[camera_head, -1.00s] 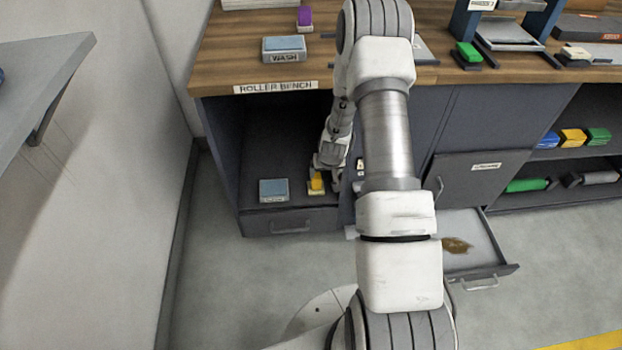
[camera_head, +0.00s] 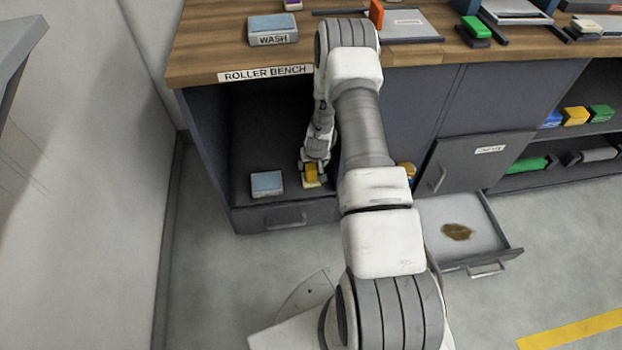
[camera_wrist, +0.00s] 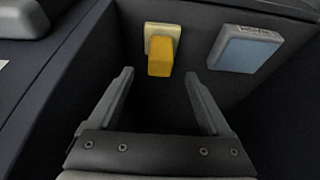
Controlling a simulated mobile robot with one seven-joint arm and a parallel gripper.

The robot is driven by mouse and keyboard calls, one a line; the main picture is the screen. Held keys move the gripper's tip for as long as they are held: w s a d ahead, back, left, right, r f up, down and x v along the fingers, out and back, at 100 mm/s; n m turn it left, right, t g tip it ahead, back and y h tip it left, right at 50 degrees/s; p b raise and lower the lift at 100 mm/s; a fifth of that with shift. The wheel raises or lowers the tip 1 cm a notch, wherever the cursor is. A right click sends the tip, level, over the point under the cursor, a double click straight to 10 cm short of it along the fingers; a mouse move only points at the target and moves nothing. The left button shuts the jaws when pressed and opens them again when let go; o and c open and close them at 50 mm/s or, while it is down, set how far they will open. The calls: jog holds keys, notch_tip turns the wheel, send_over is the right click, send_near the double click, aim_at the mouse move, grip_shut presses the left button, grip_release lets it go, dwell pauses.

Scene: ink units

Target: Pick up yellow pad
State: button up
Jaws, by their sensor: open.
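The yellow pad (camera_head: 311,173) stands on a pale base inside the open cubby under the bench, near its front edge. It also shows in the wrist view (camera_wrist: 160,58), at the top middle. My gripper (camera_wrist: 158,88) is open and empty, its two fingers spread to either side below the pad in that view. The pad lies beyond the fingertips, roughly centred between them. In the head view my gripper (camera_head: 313,165) is right at the pad and partly covers it.
A blue-topped block (camera_head: 267,183) sits left of the pad in the cubby; it is also in the wrist view (camera_wrist: 245,50). The cubby walls are close by. An open drawer (camera_head: 505,230) with a brown stain is at the right. The bench top (camera_head: 215,55) is above.

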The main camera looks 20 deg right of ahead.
aim_at(311, 173)
jog(key=b+x, duration=0.1)
jog(key=x, duration=0.3)
jog(key=shift+f, duration=0.1)
jog(key=b+x, duration=0.1)
jog(key=x, duration=0.1)
jog(key=b+x, duration=0.1)
jog(key=x, duration=0.1)
jog(key=shift+s+a+f+b, duration=0.1)
jog(key=shift+s+f+b, duration=0.1)
jog(key=shift+f+b, duration=0.1)
jog(key=shift+w+f, duration=0.2)
jog(key=shift+f, duration=0.1)
grip_shut()
